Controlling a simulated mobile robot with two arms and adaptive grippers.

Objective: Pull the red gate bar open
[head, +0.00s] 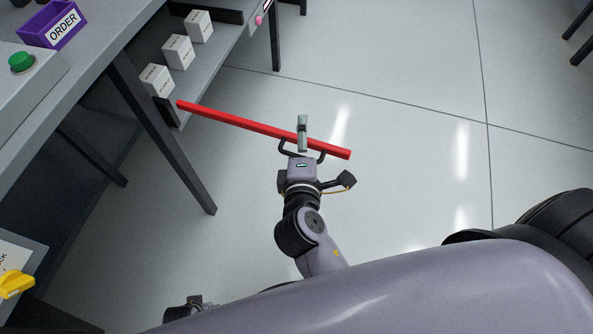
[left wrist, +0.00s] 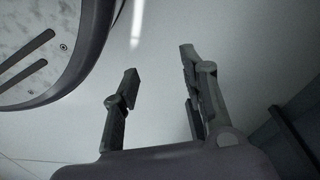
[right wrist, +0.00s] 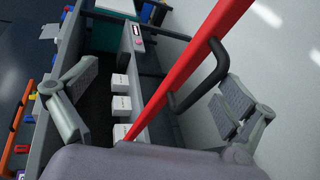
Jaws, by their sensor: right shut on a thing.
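The red gate bar (head: 235,122) slants across the head view, its left end by the lower shelf's corner and its right end out over the floor. A black handle (head: 282,148) is fixed to it near the right end. My right gripper (head: 302,133) is at this handle and shut on it. In the right wrist view the bar (right wrist: 185,75) and handle (right wrist: 213,65) pass between the fingers (right wrist: 160,85); the exact contact is hard to see. My left gripper (left wrist: 155,80) is open and empty in the left wrist view, away from the bar.
A lower shelf (head: 225,48) at upper left carries white boxes (head: 178,51). A dark table leg (head: 165,140) stands left of my right arm. A purple ORDER bin (head: 52,25) and a green button (head: 21,62) are on top.

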